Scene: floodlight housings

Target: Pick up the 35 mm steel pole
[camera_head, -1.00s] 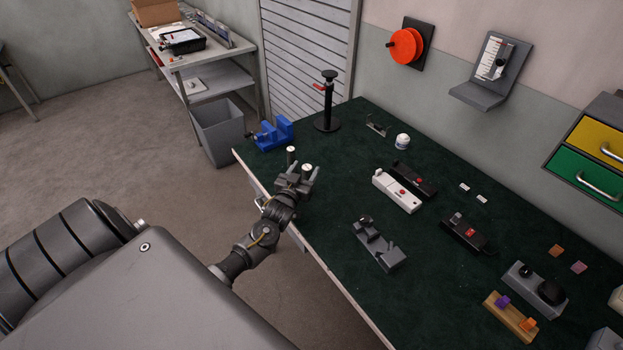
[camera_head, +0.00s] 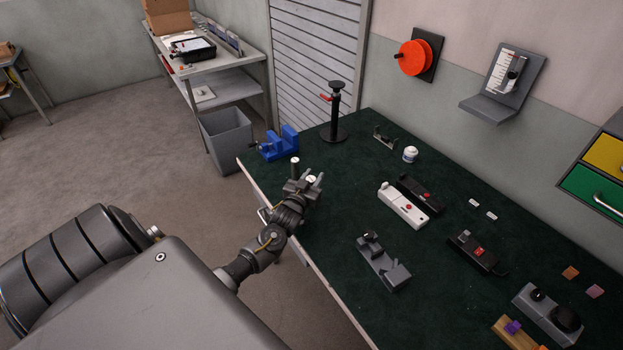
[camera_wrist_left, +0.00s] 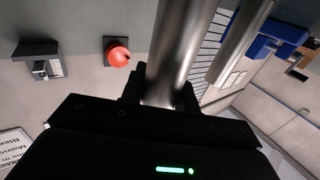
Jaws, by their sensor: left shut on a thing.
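My left gripper (camera_head: 306,184) is over the near left edge of the green workbench. It is shut on an upright steel pole (camera_head: 311,179), whose pale top shows between the fingers. In the left wrist view this pole (camera_wrist_left: 180,50) is a thick, shiny cylinder rising between the jaws. A second steel pole (camera_head: 295,166) stands upright just beyond the gripper, and it also shows in the left wrist view (camera_wrist_left: 240,42), right of the held one. The poles' lower ends are hidden, and I cannot read their diameters. My right gripper is out of view.
A blue vise (camera_head: 280,145) and a black stand (camera_head: 335,115) are at the bench's far left end. A grey fixture (camera_head: 383,262) is nearer, and a white box (camera_head: 403,205) lies right of the gripper. Bare green mat (camera_head: 345,190) lies between.

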